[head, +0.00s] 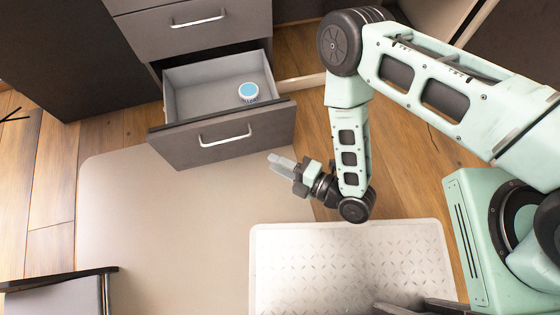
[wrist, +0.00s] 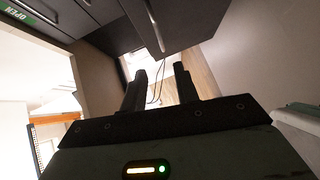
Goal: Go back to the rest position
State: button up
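My gripper (head: 275,163) is in front of the open drawer's right front corner in the head view, with its pale fingers pointing left. It holds nothing that I can see. In the wrist view my gripper (wrist: 160,72) shows two dark fingers standing apart with an empty gap between them. My arm comes in from the right, bends at the dark joint at the top and hangs down to the wrist.
A lower drawer (head: 186,156) of the grey cabinet (head: 165,40) is pulled open. A blue and white round item (head: 248,92) lies inside it. A beige mat (head: 140,230) covers the floor, and a chair (head: 60,295) stands at lower left.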

dwell(0.6)
jog(key=w+a+r+m+g+h, duration=0.35)
jog(key=w+r+m+h, duration=0.3)
jog(key=w+r, duration=0.55)
jog(key=s+d+r+m+g+h, duration=0.2)
jog(key=s+d+r+m+h, duration=0.1)
jog(key=s+d+r+m, duration=0.65)
jog(key=s+d+r+m+g+h, duration=0.35)
jog(key=s+d+r, duration=0.4)
jog(key=r, duration=0.55)
notch_tip(320, 180, up, 36)
jog(key=m+p, duration=0.1)
jog(key=p, duration=3.5)
jog(key=shift+w+t, duration=0.25)
jog(key=shift+t, duration=0.05)
